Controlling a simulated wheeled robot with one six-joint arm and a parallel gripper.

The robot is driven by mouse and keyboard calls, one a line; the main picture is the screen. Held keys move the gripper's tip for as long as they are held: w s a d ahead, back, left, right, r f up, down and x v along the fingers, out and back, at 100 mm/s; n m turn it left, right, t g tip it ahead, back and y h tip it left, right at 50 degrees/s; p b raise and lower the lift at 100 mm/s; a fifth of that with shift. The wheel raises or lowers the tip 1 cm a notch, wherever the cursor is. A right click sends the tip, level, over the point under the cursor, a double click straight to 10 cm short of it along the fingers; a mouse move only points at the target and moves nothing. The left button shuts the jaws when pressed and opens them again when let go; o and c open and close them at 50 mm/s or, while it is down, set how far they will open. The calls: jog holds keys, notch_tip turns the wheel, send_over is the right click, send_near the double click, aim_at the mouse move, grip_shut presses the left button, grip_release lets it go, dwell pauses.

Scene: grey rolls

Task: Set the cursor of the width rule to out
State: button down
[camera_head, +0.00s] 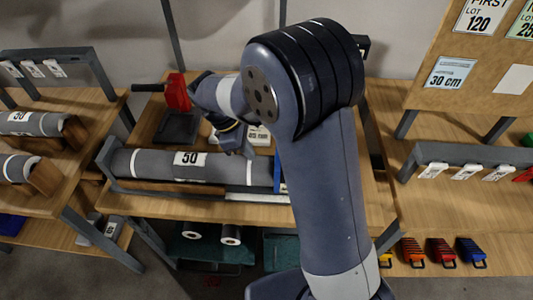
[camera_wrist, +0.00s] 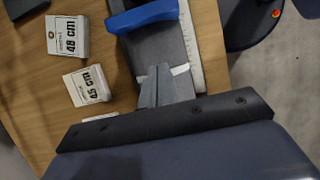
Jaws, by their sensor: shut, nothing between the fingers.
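A grey roll (camera_head: 150,163) marked 50 lies in a cradle on the middle bench. A pale width rule (camera_head: 243,196) runs along its front edge and also shows in the wrist view (camera_wrist: 193,45). The blue cursor (camera_head: 278,174) stands near the right end of the roll, partly hidden by my arm. In the wrist view the blue cursor (camera_wrist: 145,18) spans the roll at the top. My gripper (camera_wrist: 157,72) is shut and empty, over the roll beside a white band, apart from the cursor. In the head view my gripper (camera_head: 238,145) is above the roll.
Tags reading 48 cm (camera_wrist: 69,36) and 45 cm (camera_wrist: 87,81) stand on the wood beside the roll. A red clamp-like part (camera_head: 178,92) with a black handle is behind. Racks with rolls stand left; a board with signs (camera_head: 480,70) stands right.

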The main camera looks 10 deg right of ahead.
aim_at(271, 163)
jog(key=shift+x, duration=1.05)
jog(key=d, duration=0.2)
jog(key=shift+s+d+r+p, duration=0.15)
jog(key=shift+s+d+p, duration=0.15)
jog(key=shift+p, duration=0.1)
jog(key=shift+s+d, duration=0.1)
jog(key=shift+d, duration=0.5)
jog(key=d, duration=0.3)
jog(key=s+d, duration=0.1)
jog(key=d, duration=0.3)
jog(key=shift+s, duration=0.2)
jog(key=shift+a, duration=0.1)
